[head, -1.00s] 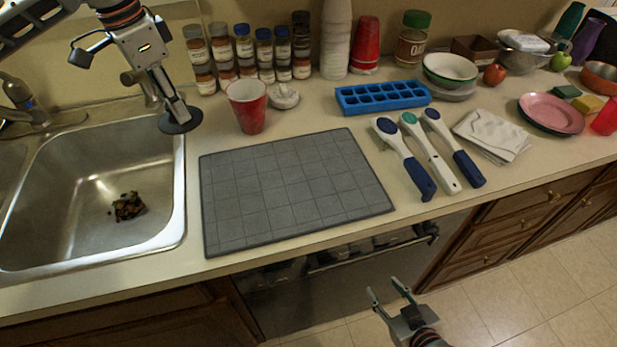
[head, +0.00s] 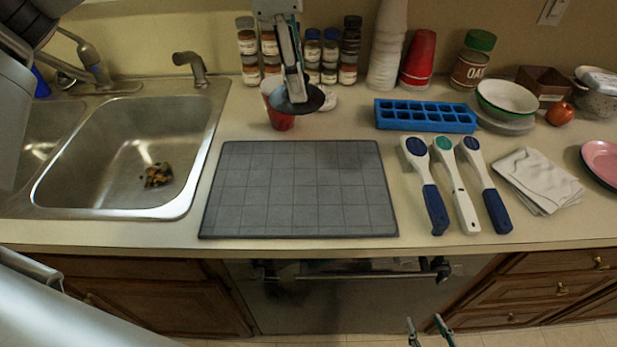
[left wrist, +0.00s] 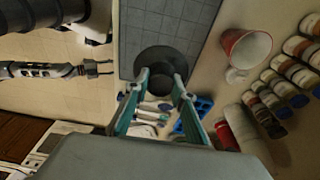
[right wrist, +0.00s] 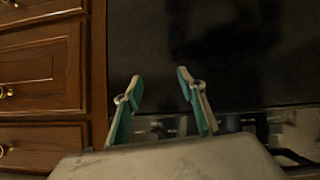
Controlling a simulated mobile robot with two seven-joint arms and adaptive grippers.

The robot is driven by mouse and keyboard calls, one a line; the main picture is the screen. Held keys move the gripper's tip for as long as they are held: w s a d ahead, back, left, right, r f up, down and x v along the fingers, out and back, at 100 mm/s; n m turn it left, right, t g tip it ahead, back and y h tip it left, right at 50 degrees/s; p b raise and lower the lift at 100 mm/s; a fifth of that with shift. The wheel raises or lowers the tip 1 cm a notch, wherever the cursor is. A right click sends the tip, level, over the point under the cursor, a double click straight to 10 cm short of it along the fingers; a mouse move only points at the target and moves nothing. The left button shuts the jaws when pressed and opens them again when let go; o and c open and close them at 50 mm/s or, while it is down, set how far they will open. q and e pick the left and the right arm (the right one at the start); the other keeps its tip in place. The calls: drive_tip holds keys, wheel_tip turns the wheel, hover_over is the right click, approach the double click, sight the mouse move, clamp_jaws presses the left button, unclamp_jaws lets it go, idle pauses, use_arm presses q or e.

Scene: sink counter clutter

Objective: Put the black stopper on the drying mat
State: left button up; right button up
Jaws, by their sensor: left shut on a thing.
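The black stopper (head: 298,99) is a dark round disc held up in the air by my left gripper (head: 292,80). In the head view it overlaps the red cup behind the mat's far edge. In the left wrist view the stopper (left wrist: 160,62) sits between the fingertips of my left gripper (left wrist: 162,82), with part of the mat showing behind it. The drying mat (head: 300,195) is grey, gridded and bare, flat on the counter right of the sink. My right gripper (head: 428,328) is low in front of the counter, open and empty; its spread fingers also show in the right wrist view (right wrist: 160,85).
The red cup (head: 281,121) stands behind the mat, partly hidden, with spice jars (head: 249,52) near the wall. The steel sink (head: 130,160) is left of the mat.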

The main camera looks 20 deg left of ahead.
use_arm(q)
wheel_tip(320, 180, down, 20)
drive_tip(key=shift+r+p, duration=0.15)
drive_tip(key=shift+p, duration=0.35)
drive_tip(key=shift+f, duration=0.2)
drive_tip(key=o, duration=1.1)
drive_tip(key=shift+r, duration=0.2)
wheel_tip(320, 180, up, 12)
drive_tip(key=a, duration=0.1)
drive_tip(key=shift+s+a+b, duration=0.25)
drive_tip(key=shift+a+b, duration=0.1)
drive_tip(key=shift+a, duration=0.05)
drive_tip(key=shift+s+f, duration=0.1)
